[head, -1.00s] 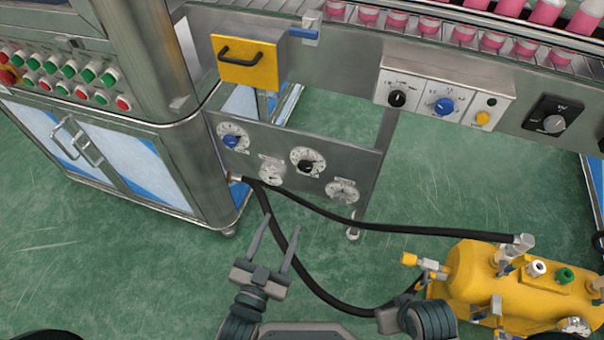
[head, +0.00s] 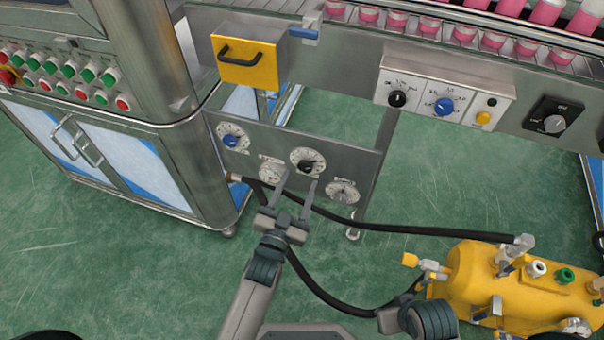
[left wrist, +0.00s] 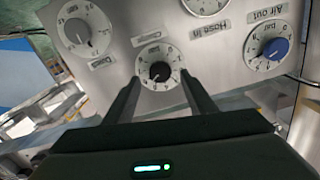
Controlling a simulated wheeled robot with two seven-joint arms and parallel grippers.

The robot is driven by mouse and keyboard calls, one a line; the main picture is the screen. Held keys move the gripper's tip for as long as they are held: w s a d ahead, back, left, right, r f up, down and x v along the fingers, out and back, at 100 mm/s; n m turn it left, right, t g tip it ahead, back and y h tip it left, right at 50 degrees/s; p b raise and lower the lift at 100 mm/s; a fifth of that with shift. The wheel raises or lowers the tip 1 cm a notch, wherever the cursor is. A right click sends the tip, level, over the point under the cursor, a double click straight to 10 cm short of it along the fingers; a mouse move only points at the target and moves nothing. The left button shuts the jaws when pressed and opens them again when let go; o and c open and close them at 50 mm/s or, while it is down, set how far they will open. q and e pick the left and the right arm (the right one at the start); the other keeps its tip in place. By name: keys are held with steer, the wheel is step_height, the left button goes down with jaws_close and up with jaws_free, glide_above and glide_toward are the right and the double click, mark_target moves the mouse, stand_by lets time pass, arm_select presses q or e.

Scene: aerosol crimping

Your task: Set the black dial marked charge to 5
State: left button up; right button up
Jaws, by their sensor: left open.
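A black dial (head: 307,163) with a round white scale sits on the grey lower panel (head: 355,163). In the left wrist view the black dial (left wrist: 160,72) is upside down, and its small label is too blurred to read surely. Its exact setting cannot be told. My left gripper (head: 298,181) is open and empty, in front of the panel just below the black dial. In the left wrist view the fingertips (left wrist: 160,82) stand either side of the dial's lower part; contact cannot be told. My right gripper (head: 390,320) shows only partly at the bottom, its jaws unclear.
Another black knob (head: 397,98) is on the white control box above. A black hose (head: 400,229) runs below the panel to a yellow tank (head: 470,285).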

mark_target(305, 168)
arm_select(q)
steer(key=shift+x, duration=1.9)
steer(key=c, duration=1)
